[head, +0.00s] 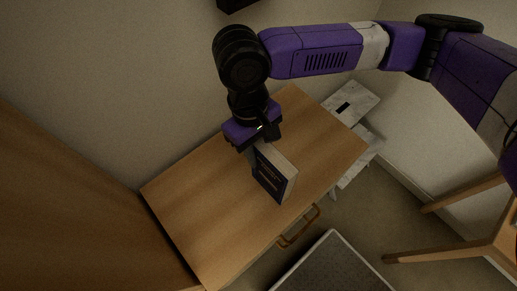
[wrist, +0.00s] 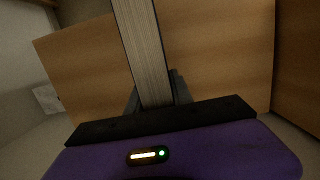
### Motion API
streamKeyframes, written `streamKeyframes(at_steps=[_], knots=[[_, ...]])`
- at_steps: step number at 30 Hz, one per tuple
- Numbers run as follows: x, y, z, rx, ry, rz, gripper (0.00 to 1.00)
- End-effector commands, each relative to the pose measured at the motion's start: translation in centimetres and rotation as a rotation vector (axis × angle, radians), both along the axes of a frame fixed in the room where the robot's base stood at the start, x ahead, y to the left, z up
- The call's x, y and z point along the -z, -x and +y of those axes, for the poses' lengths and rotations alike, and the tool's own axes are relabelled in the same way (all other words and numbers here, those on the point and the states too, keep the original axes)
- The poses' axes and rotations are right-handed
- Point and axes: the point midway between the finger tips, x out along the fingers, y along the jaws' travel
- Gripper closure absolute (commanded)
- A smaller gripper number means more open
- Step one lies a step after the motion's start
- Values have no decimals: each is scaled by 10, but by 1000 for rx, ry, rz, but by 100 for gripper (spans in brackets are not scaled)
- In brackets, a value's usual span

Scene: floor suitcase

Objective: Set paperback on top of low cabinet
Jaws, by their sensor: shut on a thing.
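The paperback (head: 273,174) has a dark cover with pale print and hangs from my gripper (head: 255,143) over the low cabinet. My gripper is shut on one end of it. In the wrist view the paperback (wrist: 143,50) shows its page edges, running up from between the fingers (wrist: 155,97). The low cabinet (head: 205,200) has a bare wooden top and a curved handle on its front; its top also shows in the wrist view (wrist: 215,60). I cannot tell whether the paperback's lower edge touches the top.
A tall wooden piece (head: 70,200) stands at the left. A pale marbled unit (head: 352,103) is beyond the cabinet's right end. A grey open-looking suitcase or mat (head: 333,268) lies on the floor in front, and a wooden chair or table (head: 460,245) is at the right.

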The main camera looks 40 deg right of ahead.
Motion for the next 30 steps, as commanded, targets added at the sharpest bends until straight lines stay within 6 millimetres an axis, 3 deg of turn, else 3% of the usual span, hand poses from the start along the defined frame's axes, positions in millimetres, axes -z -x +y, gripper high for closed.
streamKeyframes(at_steps=[22,23,24,27,30], knots=[[9,0,0,0,-1,1,100],[9,0,0,0,-1,1,71],[8,0,0,0,-1,1,63],[8,0,0,0,-1,1,47],[8,0,0,0,-1,0,47]])
